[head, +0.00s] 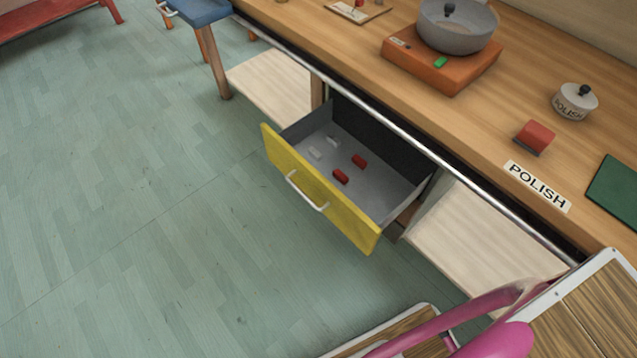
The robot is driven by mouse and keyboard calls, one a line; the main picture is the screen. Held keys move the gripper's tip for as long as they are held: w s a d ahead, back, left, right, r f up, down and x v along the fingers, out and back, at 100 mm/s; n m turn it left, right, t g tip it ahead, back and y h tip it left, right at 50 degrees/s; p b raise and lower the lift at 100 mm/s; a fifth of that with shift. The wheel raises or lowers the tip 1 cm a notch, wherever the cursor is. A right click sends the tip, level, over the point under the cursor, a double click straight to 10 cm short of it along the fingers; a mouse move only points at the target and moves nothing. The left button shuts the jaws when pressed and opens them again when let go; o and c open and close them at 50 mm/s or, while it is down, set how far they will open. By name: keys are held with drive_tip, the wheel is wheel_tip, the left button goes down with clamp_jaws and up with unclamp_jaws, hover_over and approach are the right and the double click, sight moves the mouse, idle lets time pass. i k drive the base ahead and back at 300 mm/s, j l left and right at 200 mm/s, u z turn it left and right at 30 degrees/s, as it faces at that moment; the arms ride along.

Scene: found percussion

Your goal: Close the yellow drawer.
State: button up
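The yellow drawer (322,194) stands open under the wooden bench, pulled out over the green floor. Its yellow front carries a pale bar handle (306,192). Inside the grey drawer lie two red pieces (341,176) and two whitish pieces (315,153). My gripper is not in this view. Nothing touches the drawer's front or handle.
The bench top (420,100) holds an orange stove (443,66) with a grey pot (457,27), a polish tin (574,101) and a red block (534,138). Pink tubing and wooden panels (590,305) occupy the lower right. The floor (150,200) left of the drawer is clear.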

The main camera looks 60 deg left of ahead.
sight(372, 197)
drive_tip(key=u, duration=1.8)
drive_tip(key=k+u, duration=0.55)
drive_tip(key=u, duration=0.25)
drive_tip(key=k+l+u, duration=0.2)
drive_tip(key=l, duration=0.2)
drive_tip(key=l+u, duration=0.15)
drive_tip(key=l, duration=0.25)
